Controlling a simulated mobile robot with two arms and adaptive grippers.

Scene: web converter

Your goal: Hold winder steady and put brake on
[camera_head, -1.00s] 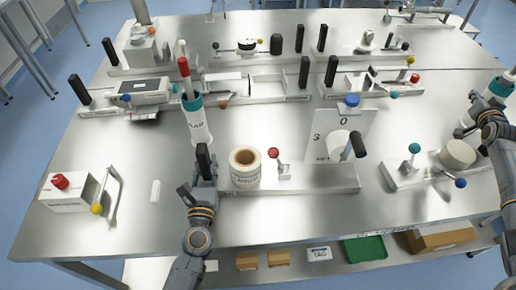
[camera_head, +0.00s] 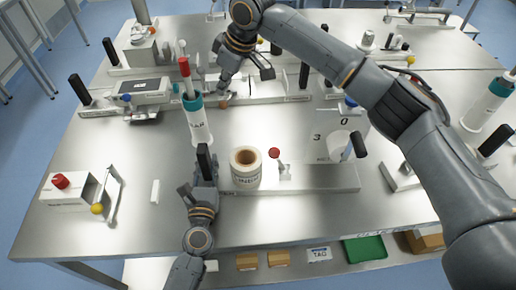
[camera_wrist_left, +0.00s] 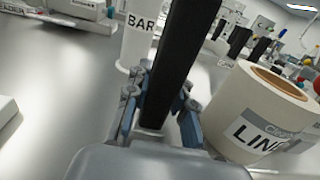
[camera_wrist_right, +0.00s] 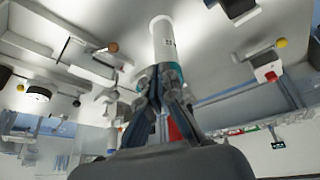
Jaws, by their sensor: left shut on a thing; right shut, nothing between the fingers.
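The roll labelled LINER (camera_head: 246,172) stands on a long metal base (camera_head: 315,178) beside a lever with a red knob (camera_head: 274,153). A black upright handle (camera_head: 204,158) stands at the base's left end. My left gripper (camera_head: 203,185) is shut on this handle, which fills the jaws in the left wrist view (camera_wrist_left: 170,75). My right gripper (camera_head: 224,84) is shut and empty over the middle row of fixtures, close to a brown knob (camera_head: 223,101). The brown knob also shows in the right wrist view (camera_wrist_right: 112,47). I cannot tell which part is the brake.
A white bottle with a teal collar (camera_head: 198,125) stands left of my right gripper. A second such bottle (camera_head: 487,105) stands far right.

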